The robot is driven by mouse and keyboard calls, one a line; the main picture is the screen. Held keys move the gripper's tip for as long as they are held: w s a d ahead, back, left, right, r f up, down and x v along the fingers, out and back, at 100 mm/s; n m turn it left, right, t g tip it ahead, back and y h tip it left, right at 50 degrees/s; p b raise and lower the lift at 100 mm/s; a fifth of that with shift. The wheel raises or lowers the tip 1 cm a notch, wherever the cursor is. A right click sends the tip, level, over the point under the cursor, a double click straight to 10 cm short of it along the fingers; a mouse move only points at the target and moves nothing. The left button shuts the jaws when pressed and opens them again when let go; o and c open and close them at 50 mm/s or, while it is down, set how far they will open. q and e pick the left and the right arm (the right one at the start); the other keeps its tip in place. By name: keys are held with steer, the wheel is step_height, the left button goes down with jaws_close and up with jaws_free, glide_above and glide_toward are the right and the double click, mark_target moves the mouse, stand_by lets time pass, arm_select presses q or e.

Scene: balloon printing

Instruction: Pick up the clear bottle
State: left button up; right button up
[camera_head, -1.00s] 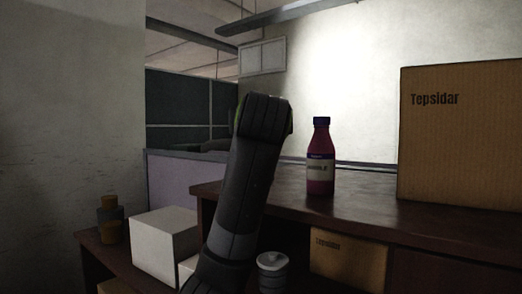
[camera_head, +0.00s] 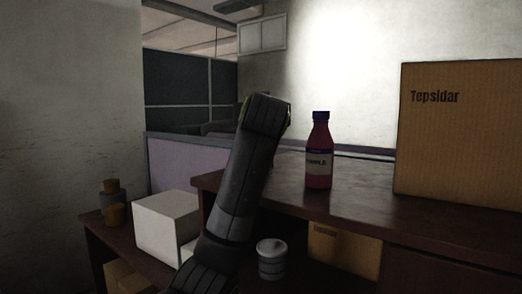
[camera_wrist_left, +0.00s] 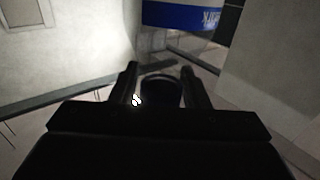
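In the head view my left arm rises from the bottom edge in front of the desk. Its end hides the left gripper. In the left wrist view a clear body with a blue lettered label (camera_wrist_left: 182,16) is at the top. It looks like the clear bottle. A dark round cap-like part (camera_wrist_left: 160,92) lies between the two fingers of my left gripper (camera_wrist_left: 160,82). I cannot tell whether the fingers press on it. The clear bottle is not visible in the head view. My right gripper is not in view.
A red-purple bottle (camera_head: 319,150) with a dark blue cap stands on the dark desk (camera_head: 345,205) right of my arm. A large cardboard box (camera_head: 455,150) stands at right. Below are a white box (camera_head: 166,232), a grey canister (camera_head: 271,260) and a smaller carton (camera_head: 345,250). Small jars (camera_head: 112,205) stand at left.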

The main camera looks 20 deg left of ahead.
arm_select(q)
jaws_close()
steer(key=shift+r, duration=0.1)
